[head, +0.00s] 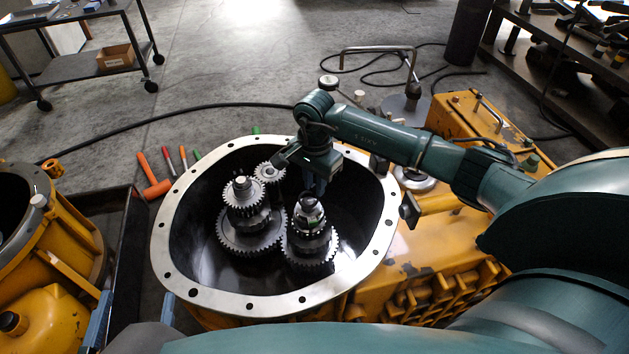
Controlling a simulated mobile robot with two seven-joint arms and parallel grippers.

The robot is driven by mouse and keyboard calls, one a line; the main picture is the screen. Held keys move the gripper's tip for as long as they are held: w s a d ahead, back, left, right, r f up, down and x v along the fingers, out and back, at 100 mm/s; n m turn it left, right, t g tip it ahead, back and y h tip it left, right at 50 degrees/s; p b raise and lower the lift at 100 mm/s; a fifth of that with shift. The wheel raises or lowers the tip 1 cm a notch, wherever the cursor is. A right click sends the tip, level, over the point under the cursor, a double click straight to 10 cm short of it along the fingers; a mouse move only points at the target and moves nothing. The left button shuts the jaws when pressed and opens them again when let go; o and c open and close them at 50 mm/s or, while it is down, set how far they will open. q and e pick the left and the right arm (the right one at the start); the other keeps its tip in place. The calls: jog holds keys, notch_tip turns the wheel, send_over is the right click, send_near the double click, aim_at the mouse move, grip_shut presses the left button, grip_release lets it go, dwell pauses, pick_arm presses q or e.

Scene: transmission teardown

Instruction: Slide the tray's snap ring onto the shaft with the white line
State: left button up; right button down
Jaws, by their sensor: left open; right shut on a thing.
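My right gripper (316,188) points down inside the round housing, directly over or just behind the top of the right-hand shaft (309,212). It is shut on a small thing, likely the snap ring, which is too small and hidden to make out. The right-hand shaft stands upright with a toothed gear low on it. A second upright shaft (241,190) with larger gears stands to its left. I cannot tell a white line on either shaft.
The housing's pale bolted rim (170,240) surrounds the shafts. A small gear (268,172) stands behind them. An orange mallet (152,182) and several coloured-handle tools lie on the floor behind left. Yellow housings stand at the left (50,315) and right (430,250).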

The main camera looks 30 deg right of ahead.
jog(key=shift+f, duration=0.1)
jog(key=shift+f+b, duration=0.95)
jog(key=shift+f, duration=0.05)
jog(key=c, duration=1.2)
grip_release()
jog(key=shift+o, duration=0.6)
jog(key=shift+f, duration=0.1)
jog(key=o, duration=0.4)
jog(key=shift+r+p, duration=2.9)
jog(key=shift+r, duration=1.2)
